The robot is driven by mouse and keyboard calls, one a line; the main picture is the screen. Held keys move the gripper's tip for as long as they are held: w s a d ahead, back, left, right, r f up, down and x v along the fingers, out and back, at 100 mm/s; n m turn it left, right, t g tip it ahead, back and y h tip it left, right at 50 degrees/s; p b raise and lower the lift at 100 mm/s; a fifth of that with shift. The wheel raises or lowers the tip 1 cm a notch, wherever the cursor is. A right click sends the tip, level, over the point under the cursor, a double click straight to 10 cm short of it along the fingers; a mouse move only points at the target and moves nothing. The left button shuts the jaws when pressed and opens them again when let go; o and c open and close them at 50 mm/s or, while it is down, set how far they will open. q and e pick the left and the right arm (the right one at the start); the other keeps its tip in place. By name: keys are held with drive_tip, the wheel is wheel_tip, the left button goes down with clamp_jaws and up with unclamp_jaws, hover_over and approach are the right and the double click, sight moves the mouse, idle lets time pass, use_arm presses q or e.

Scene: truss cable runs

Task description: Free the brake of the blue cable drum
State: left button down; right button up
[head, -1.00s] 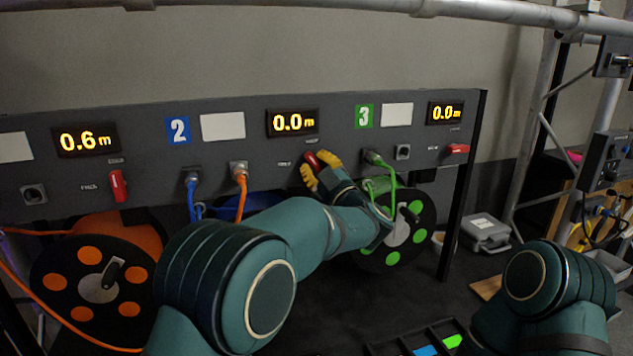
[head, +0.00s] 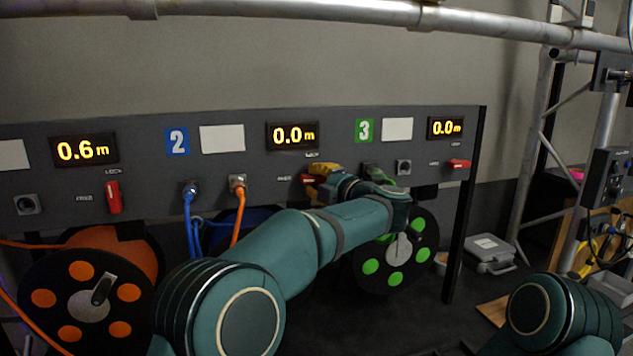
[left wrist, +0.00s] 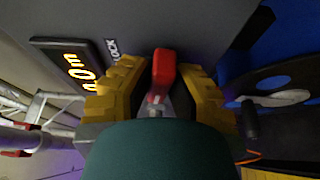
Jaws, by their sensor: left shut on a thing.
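The red brake lever (head: 307,180) of the blue drum sits on the grey panel (head: 340,147) under the middle 0.0 m display, beside the FREE label. My left gripper (head: 322,182) is at the lever, its yellow fingers shut on it. In the left wrist view the red lever (left wrist: 163,75) stands between the two yellow fingers. The blue drum (head: 252,216) is mostly hidden behind my left arm; its blue flange (left wrist: 285,45) shows at the right of the wrist view. My right arm shows at the lower right, but its gripper is out of the frame.
A blue plug (head: 190,190) and an orange plug (head: 238,184) with cables sit left of the lever. The orange drum (head: 95,295) is at the left and the green drum (head: 400,255) at the right. A grey case (head: 489,254) stands on the floor.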

use_arm(q)
drive_tip(key=shift+r+n, duration=0.1)
drive_tip(key=shift+n, duration=0.5)
drive_tip(key=c, duration=0.9)
unclamp_jaws()
drive_tip(key=v, duration=1.2)
drive_tip(key=shift+r, duration=0.15)
